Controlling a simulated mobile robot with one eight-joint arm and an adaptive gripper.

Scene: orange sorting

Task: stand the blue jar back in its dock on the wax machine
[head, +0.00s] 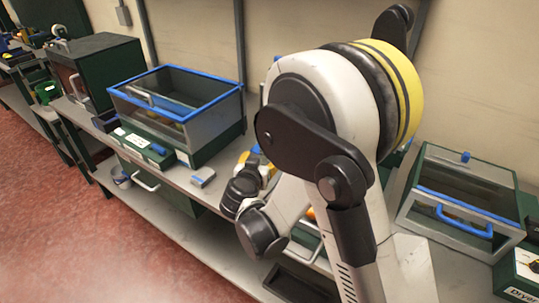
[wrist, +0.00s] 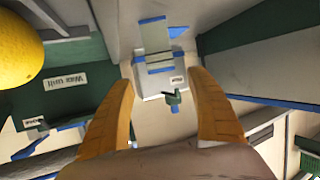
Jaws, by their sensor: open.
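My gripper (wrist: 162,80) shows in the wrist view as two orange-yellow fingers, spread apart with nothing held between them. Beyond the fingertips is a grey fixture with blue strips (wrist: 157,62), a small white label and a dark green knob. The wax machine (wrist: 90,50) shows as a green panel labelled "Wax unit", left of the fingers. I cannot make out the blue jar or its dock for certain in either view. In the head view my arm hides much of the bench's middle.
A yellow-orange fruit (wrist: 18,52) is at the wrist view's upper left. In the head view, a clear-walled, blue-rimmed bin (head: 210,125) stands left of my arm and a grey blue-handled unit (head: 410,215) right. A green cabinet (head: 105,70) is farther left. The red floor (head: 90,245) is open.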

